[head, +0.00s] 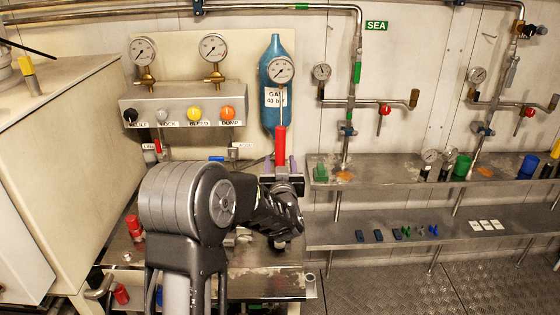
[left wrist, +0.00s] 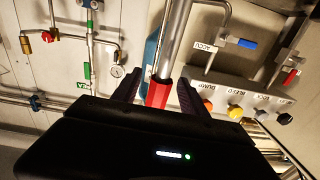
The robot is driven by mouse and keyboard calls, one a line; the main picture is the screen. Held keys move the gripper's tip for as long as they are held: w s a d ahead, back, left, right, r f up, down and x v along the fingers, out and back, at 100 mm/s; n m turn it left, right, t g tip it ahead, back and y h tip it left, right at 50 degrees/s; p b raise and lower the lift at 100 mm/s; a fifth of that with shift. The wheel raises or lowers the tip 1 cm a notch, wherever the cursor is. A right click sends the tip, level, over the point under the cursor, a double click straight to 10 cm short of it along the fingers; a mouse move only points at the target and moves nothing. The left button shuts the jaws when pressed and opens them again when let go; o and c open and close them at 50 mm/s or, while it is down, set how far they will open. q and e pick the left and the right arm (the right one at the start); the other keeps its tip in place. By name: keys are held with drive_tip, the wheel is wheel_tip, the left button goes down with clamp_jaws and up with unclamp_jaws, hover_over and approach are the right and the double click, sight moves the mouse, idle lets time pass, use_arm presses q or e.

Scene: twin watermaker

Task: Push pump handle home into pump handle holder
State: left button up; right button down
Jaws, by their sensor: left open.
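The pump handle has a red grip (head: 280,146) with a thin pale steel rod rising from it, roughly upright in front of the blue gas cylinder. My left gripper (head: 280,166) is around the lower part of the red grip, one finger on each side. In the left wrist view, the handle's red grip (left wrist: 158,93) lies between the two dark fingers of the left gripper (left wrist: 157,91), which are open. The steel rod runs up and out of the picture there. I cannot make out the pump handle holder; my arm hides the bench below the handle. My right gripper is not in view.
A panel with coloured knobs (head: 183,103) and gauges stands left of the handle. The gas cylinder (head: 275,55) is behind it. Steel shelves (head: 400,180) with small parts lie to the right. A large pale cabinet (head: 75,160) closes off the left.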

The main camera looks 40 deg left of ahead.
use_arm(q)
drive_tip(key=shift+c, duration=0.5)
clamp_jaws()
idle(0.3)
